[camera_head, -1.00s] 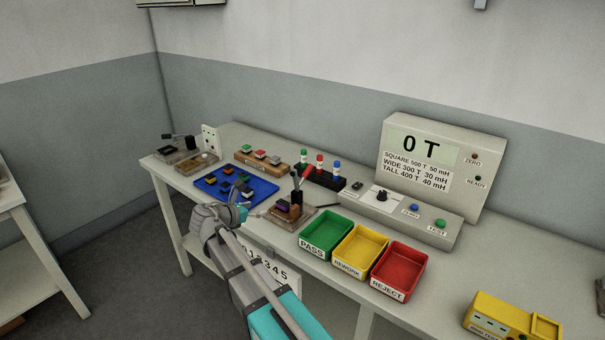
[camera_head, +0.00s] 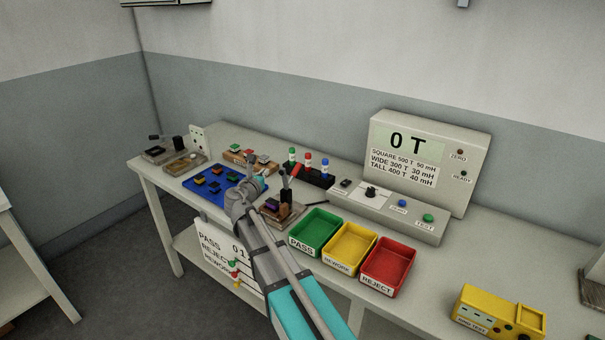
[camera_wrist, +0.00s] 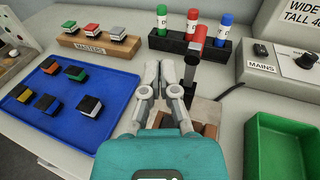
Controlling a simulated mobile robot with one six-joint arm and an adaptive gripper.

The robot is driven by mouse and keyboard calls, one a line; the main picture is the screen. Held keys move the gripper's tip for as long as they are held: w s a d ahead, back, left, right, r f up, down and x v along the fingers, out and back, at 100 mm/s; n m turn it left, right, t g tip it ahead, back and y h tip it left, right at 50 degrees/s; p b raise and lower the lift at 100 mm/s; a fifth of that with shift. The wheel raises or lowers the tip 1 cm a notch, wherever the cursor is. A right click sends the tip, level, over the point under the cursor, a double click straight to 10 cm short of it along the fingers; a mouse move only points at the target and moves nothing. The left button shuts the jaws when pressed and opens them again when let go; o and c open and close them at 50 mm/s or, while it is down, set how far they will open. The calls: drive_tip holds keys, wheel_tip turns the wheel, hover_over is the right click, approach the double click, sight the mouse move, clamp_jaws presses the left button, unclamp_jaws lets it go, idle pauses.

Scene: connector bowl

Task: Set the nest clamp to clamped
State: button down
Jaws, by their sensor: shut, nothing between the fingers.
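The nest clamp stands on the bench as a wooden fixture (camera_head: 276,212) with an upright dark lever (camera_head: 285,192) and a red handle tip (camera_head: 289,170). In the wrist view the lever (camera_wrist: 190,75) rises just right of my fingers, with its red tip (camera_wrist: 196,38) above. My gripper (camera_wrist: 162,66) is shut and empty, its fingertips left of the lever; whether they touch it I cannot tell. In the head view my gripper (camera_head: 262,174) is beside the fixture, its fingers small. My gripper and wrist hide part of the nest's base (camera_wrist: 208,131).
A blue tray (camera_head: 217,201) with several coloured blocks lies to the left. A wooden masters rack (camera_head: 240,160) and a black rack of capped tubes (camera_head: 318,181) stand behind. A green bin (camera_head: 315,250), yellow bin and red bin are to the right, beside the meter console (camera_head: 415,215).

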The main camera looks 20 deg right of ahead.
drive_tip(key=w+d+r+n+t+y+p, duration=0.1)
drive_tip(key=w+d+r+n+t+y, duration=0.25)
drive_tip(key=d+n+y, duration=0.55)
drive_tip(key=s+d+f+n+g+y+b, duration=0.1)
drive_tip(key=s+d+f+n+g+y, duration=0.3)
drive_tip(key=d+f+n, duration=0.4)
drive_tip(key=s+d+f+g, duration=0.1)
drive_tip(key=d, duration=0.2)
drive_tip(key=shift+d+f+n+y, duration=0.3)
drive_tip(key=shift+n, duration=0.1)
drive_tip(key=shift+w, duration=0.15)
